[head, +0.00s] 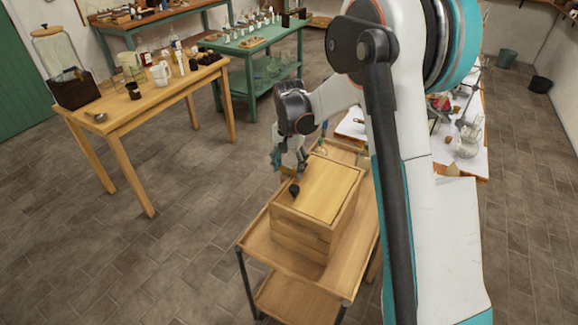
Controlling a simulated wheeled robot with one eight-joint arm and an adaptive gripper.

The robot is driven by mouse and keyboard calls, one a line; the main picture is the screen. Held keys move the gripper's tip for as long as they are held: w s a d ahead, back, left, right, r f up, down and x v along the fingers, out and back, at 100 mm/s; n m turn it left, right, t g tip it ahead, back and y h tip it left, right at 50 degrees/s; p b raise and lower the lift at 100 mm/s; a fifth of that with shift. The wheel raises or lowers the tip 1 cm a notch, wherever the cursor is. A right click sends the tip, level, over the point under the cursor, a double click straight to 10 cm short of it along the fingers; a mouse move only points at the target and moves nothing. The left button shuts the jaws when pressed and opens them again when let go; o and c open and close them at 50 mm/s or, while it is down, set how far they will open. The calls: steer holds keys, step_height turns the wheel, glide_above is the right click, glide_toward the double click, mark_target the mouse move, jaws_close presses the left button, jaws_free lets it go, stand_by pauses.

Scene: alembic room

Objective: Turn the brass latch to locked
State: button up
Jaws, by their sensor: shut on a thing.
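A light wooden box (303,238) with a flat lid (331,187) stands on a wooden cart (262,246). My gripper (288,169) reaches down to the far left edge of the box, just beyond the knob. Its fingers are shut on the brass latch (287,179), of which only a small yellowish bit shows. The fingers hide most of the latch, so I cannot tell how it is turned.
A wooden table (140,104) with jars, mugs and bottles stands at the left. A green bench (258,50) is behind it. A white-topped table (476,165) with glassware is at the right, partly behind my arm. The tiled floor left of the cart is clear.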

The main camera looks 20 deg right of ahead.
mark_target(289, 169)
steer(key=shift+m, duration=0.6)
steer(key=o, duration=1.1)
steer(key=shift+c, duration=0.2)
step_height(289, 169, up, 12)
steer(key=shift+s, duration=0.1)
